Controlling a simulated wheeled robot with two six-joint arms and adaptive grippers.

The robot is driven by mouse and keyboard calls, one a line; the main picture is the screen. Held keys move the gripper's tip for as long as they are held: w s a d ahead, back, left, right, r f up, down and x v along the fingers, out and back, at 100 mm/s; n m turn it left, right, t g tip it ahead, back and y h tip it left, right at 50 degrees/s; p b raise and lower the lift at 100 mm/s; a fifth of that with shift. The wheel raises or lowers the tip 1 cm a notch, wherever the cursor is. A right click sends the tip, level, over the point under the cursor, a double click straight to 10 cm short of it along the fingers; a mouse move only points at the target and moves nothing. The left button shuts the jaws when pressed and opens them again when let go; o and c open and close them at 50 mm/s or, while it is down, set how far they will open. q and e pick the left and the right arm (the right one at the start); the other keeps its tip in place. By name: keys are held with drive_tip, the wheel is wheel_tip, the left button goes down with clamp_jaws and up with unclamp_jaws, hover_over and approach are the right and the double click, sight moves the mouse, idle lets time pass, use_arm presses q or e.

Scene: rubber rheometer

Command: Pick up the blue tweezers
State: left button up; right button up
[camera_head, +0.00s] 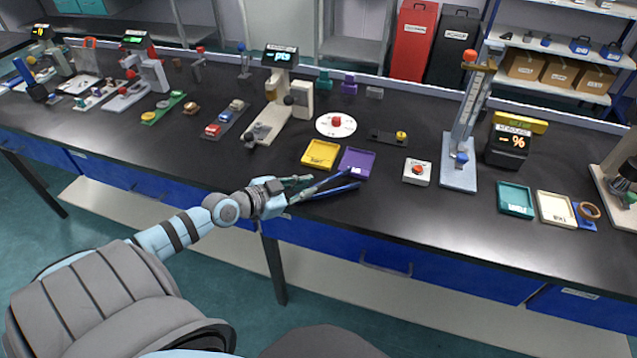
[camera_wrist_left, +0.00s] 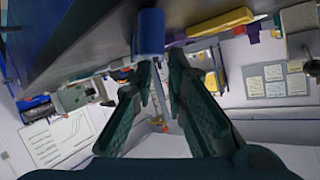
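The blue tweezers (camera_head: 328,191) lie at the front edge of the black bench, below the purple tray. Their two long arms spread apart toward the right, and their joined end is at the left, beside my left gripper (camera_head: 300,187). In the left wrist view a blue piece (camera_wrist_left: 149,32), which looks like an end of the tweezers, shows just past the fingertips. My left gripper (camera_wrist_left: 161,68) is open, with a clear gap between its dark teal fingers. Whether a finger touches the tweezers I cannot tell. My right gripper is not in view.
A purple tray (camera_head: 357,163) and a yellow tray (camera_head: 320,154) lie just behind the tweezers. A white box with a red button (camera_head: 417,172) is to the right. The bench's front edge (camera_head: 400,238) runs close by. The black surface right of the tweezers is clear.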

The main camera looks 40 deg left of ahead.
sight(324, 182)
use_arm(q)
drive_tip(key=x, duration=0.6)
drive_tip(key=shift+w+d+r+b, duration=0.1)
drive_tip(key=shift+w+d+b, duration=0.05)
drive_tip(key=shift+w+b, duration=0.2)
clamp_jaws()
drive_tip(key=shift+r, duration=0.15)
